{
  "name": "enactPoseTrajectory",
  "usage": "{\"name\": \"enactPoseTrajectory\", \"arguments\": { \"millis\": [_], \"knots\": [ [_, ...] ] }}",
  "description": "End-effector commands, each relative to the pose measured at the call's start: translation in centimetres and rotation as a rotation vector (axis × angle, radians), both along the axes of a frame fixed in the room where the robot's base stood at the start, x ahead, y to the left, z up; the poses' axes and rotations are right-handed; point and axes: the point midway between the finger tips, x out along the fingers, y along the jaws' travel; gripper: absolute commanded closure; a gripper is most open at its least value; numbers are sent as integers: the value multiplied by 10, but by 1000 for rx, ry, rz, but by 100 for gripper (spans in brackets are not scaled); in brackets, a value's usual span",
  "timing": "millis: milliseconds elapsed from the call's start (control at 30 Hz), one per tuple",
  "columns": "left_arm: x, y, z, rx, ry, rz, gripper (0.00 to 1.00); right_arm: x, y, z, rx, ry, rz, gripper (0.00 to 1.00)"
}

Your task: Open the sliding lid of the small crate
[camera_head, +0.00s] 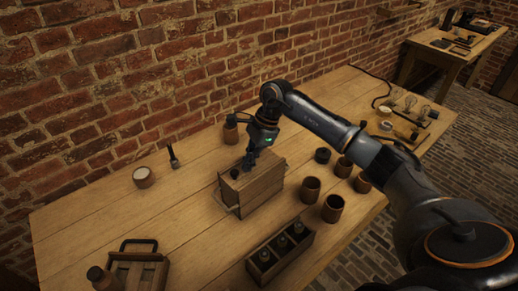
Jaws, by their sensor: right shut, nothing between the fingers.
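The small wooden crate (262,190) stands near the middle of the table, with a light looped handle low at its left side. A small dark knob (234,174) shows at the top left of the crate. My right gripper (249,164) points down at the crate's top, near its back left part. It is shut and empty, and it hides part of the top. I cannot tell whether it touches the lid. My left gripper is not in view.
A wooden rack with dark bottles (278,260) stands in front of the crate. Brown jars (333,208) stand to its right. A white-topped cup (143,177) and a dark brush-like tool (173,157) are at the left. A framed wooden box (138,268) is at the front left. The brick wall runs behind the table.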

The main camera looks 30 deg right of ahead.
Motion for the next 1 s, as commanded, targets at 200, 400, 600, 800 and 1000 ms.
{"name": "enactPoseTrajectory", "arguments": {
  "millis": [200,400,600,800,1000],
  "knots": [
    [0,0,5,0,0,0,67,0,8,0,-1,0,-1,100],
    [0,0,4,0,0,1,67,0,8,-1,-1,1,-1,100],
    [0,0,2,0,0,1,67,-1,15,-1,0,1,1,100],
    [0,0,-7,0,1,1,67,-7,49,-2,1,-1,6,100],
    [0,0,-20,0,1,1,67,-16,101,-3,1,-4,6,100]
  ]
}}
